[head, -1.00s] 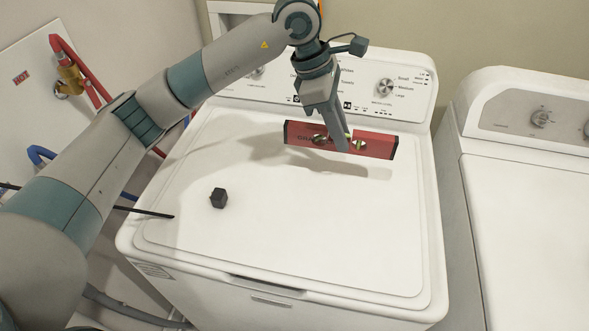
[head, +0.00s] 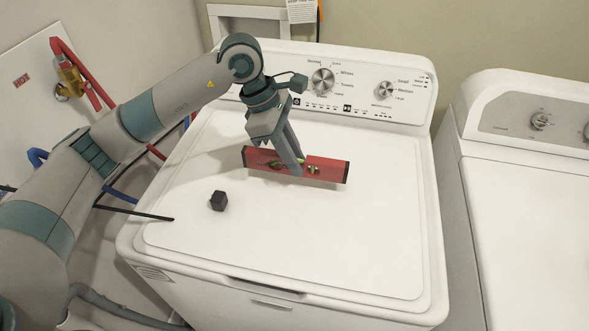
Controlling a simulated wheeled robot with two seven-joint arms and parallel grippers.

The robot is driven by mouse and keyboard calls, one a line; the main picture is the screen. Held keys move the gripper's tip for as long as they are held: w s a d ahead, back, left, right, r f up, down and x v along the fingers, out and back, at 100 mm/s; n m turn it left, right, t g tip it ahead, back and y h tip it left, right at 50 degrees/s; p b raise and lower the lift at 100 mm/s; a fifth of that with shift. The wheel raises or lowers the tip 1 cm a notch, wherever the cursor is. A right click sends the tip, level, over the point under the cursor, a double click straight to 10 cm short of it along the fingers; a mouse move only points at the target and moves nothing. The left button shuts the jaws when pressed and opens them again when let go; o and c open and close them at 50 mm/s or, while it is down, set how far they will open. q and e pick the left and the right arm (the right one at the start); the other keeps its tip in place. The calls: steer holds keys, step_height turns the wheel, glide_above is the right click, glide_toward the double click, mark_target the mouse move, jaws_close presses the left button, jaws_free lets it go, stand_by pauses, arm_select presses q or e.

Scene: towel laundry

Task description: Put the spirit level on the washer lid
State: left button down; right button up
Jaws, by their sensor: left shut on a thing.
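The red spirit level (head: 327,169) with black ends is in the head view, above or on the back-middle part of the white washer lid (head: 330,240). My left gripper (head: 292,165) is shut on the middle of the level from above, and its fingers hide part of the vials. The level lies roughly level, its long side facing me. A shadow shows close below it; I cannot tell whether it touches the lid. My right gripper is not in view.
A small black cube (head: 219,201) sits on the lid's left part. The washer's control panel (head: 350,85) rises behind the lid. A second white machine (head: 530,200) stands at the right. The lid's front and right are clear.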

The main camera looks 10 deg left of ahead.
arm_select(q)
steer(key=shift+f, duration=0.35)
step_height(320, 180, down, 3)
steer(key=shift+r+b, duration=0.1)
steer(key=shift+b, duration=0.3)
steer(key=shift+f, duration=0.2)
steer(key=c, duration=1.6)
jaws_free()
steer(key=shift+f, duration=0.1)
steer(key=shift+c, duration=0.2)
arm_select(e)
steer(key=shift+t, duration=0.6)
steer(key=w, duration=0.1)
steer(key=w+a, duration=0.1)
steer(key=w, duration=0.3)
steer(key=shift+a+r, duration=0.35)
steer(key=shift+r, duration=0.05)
